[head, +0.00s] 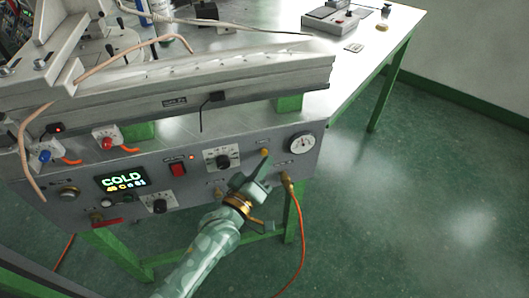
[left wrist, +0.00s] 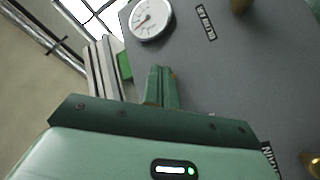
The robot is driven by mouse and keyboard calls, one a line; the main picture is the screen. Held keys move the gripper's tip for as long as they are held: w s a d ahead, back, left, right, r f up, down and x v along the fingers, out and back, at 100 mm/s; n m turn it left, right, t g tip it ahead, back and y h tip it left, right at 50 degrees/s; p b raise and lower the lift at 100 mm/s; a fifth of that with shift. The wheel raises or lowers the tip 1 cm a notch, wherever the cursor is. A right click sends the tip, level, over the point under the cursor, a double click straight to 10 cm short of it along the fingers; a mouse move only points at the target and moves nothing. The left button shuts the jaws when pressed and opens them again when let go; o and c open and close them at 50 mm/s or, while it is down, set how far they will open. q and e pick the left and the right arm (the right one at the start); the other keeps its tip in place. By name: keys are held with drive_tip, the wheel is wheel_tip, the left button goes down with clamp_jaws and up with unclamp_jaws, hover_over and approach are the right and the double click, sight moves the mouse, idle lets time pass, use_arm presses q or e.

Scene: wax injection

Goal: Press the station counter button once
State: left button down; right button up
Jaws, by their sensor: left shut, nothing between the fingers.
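The grey station panel (head: 235,185) faces me, with a lit display (head: 121,181) reading "COLD" and small digits. A small pale round button or knob (head: 106,203) sits just below the display. I cannot read which control is the counter button. My left gripper (head: 262,170) is shut and empty, in front of the panel's right part, near a brass fitting (head: 265,152) and left of the round gauge (head: 301,143). In the left wrist view its closed fingers (left wrist: 160,86) point at the grey panel below the gauge (left wrist: 150,19); contact cannot be told. My right gripper is out of view.
The panel also carries a red switch (head: 177,169) and black knobs (head: 223,161). An orange hose (head: 302,235) hangs from the panel's right. The green floor at right is clear.

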use_arm(q)
drive_tip(key=shift+w+a, duration=0.1)
drive_tip(key=shift+w, duration=0.1)
drive_tip(key=shift+w+a, duration=0.15)
drive_tip(key=shift+w, duration=0.3)
idle(0.9)
drive_tip(key=shift+s+r, duration=0.1)
drive_tip(key=shift+s+d+p, duration=0.3)
drive_tip(key=shift+s+p, duration=0.2)
drive_tip(key=shift+s, duration=0.25)
drive_tip(key=shift+s, duration=0.1)
